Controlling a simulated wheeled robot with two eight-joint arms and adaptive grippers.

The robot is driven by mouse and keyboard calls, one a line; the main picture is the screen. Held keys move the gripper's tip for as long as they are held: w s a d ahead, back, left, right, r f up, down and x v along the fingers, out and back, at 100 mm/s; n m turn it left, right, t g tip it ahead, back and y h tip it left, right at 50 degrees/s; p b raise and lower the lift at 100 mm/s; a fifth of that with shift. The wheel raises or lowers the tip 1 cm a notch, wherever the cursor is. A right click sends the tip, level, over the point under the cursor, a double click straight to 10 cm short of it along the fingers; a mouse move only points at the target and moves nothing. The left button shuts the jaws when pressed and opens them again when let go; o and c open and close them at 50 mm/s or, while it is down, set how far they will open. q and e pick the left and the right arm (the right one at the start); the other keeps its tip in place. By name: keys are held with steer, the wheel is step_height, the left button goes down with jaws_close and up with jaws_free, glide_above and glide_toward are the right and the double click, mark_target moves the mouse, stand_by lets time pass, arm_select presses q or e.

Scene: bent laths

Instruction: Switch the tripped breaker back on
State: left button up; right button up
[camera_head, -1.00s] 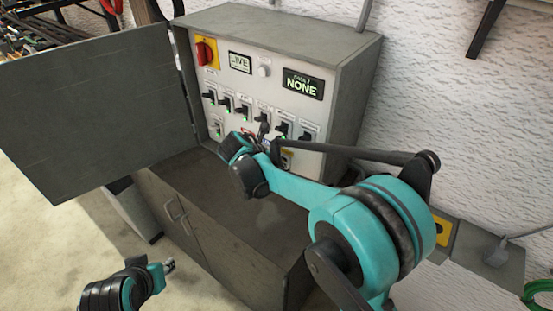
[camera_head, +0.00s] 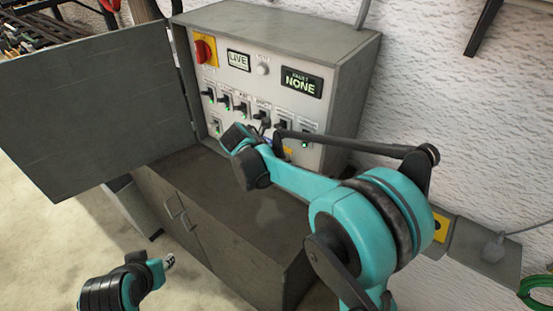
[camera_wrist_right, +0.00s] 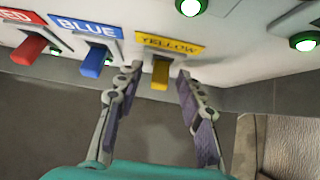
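The breaker panel (camera_head: 275,85) sits in an open grey cabinet, with a row of black breaker levers (camera_head: 241,109). Its fault display (camera_head: 301,82) reads NONE and another display (camera_head: 239,60) reads LIVE. In the right wrist view, red (camera_wrist_right: 28,48), blue (camera_wrist_right: 94,61) and yellow (camera_wrist_right: 160,76) levers stand below colour labels. My right gripper (camera_wrist_right: 159,84) is open, its fingers either side of the yellow lever with visible gaps. In the head view, my right arm hides part of the lower panel. My left gripper (camera_head: 170,262) is low at the left, away from the panel; its opening is unclear.
The cabinet door (camera_head: 95,105) hangs open at the left. A red rotary switch (camera_head: 203,50) is at the panel's upper left. A grey ledge (camera_head: 215,180) lies below the panel. A grey plug (camera_head: 492,248) is on the right wall.

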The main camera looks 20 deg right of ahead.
steer(key=shift+r, duration=0.1)
steer(key=v, duration=1.2)
